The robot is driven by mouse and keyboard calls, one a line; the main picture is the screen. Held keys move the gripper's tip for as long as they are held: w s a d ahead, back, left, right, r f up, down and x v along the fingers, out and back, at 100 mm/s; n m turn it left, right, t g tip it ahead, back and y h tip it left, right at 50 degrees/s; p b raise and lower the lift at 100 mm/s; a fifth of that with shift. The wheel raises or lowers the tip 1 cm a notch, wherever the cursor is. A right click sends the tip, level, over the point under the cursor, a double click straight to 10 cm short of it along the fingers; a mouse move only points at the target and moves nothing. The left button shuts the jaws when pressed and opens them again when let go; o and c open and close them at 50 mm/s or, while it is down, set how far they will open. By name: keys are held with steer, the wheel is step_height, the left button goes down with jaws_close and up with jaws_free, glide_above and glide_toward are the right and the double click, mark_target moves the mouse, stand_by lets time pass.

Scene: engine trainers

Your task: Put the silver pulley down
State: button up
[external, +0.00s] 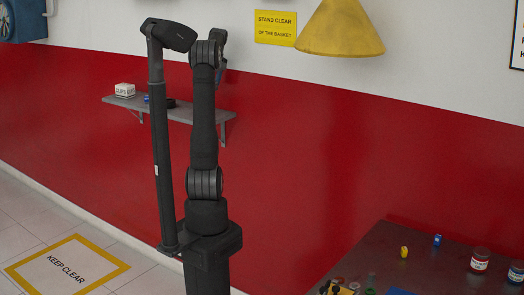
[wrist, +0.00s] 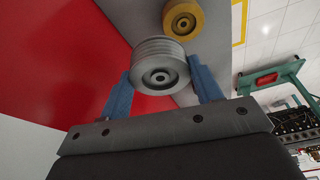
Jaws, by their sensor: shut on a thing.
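The silver pulley (wrist: 160,65), a grey grooved wheel with a dark centre hole, is between the two blue fingers of my gripper (wrist: 161,78) in the wrist view. My gripper is shut on it. A yellow pulley (wrist: 184,18) shows just beyond it, near a grey surface (wrist: 142,15); I cannot tell whether the silver pulley touches that surface. In the external view my arm is raised in front of the wall, and my gripper is mostly hidden behind the arm's upper end. The silver pulley cannot be made out there.
A grey wall shelf (external: 190,115) behind my arm holds a white box (external: 125,90) and small dark and blue items. A dark table (external: 380,245) at lower right carries jars (external: 480,260), a yellow piece (external: 404,252) and a blue piece (external: 437,240). A yellow cone-shaped object (external: 340,30) is at upper right.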

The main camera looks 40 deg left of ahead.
steer(key=d+f+m+t+h, duration=0.1)
steer(key=d+f+m, duration=0.35)
steer(key=d, duration=1.85)
steer(key=s+d+f+m+t+h, duration=0.15)
steer(key=d+m, duration=0.65)
steer(key=d, duration=1.4)
steer(key=d+f+m+h, duration=0.1)
steer(key=d+f+m, duration=0.4)
steer(key=d, duration=1.8)
steer(key=s+d+f+m+h, duration=0.1)
steer(key=s+d+f+m, duration=0.15)
steer(key=d, duration=0.55)
steer(key=s+d+f+m+h, duration=0.1)
steer(key=s+d+f+m, duration=0.2)
steer(key=d, duration=0.5)
steer(key=s+d+f+m+g, duration=0.1)
steer(key=s+d+f+m, duration=0.3)
steer(key=s+d+f, duration=0.55)
steer(key=w+f, duration=0.2)
steer(key=w, duration=0.2)
steer(key=w+f, duration=0.3)
steer(key=w, duration=0.1)
steer(key=w+f, duration=0.3)
steer(key=w, duration=0.1)
steer(key=shift+w+d+f, duration=0.1)
steer(key=shift+w+f, duration=0.05)
steer(key=shift+w, duration=0.2)
steer(key=shift+f, duration=2)
steer(key=shift+f, duration=0.15)
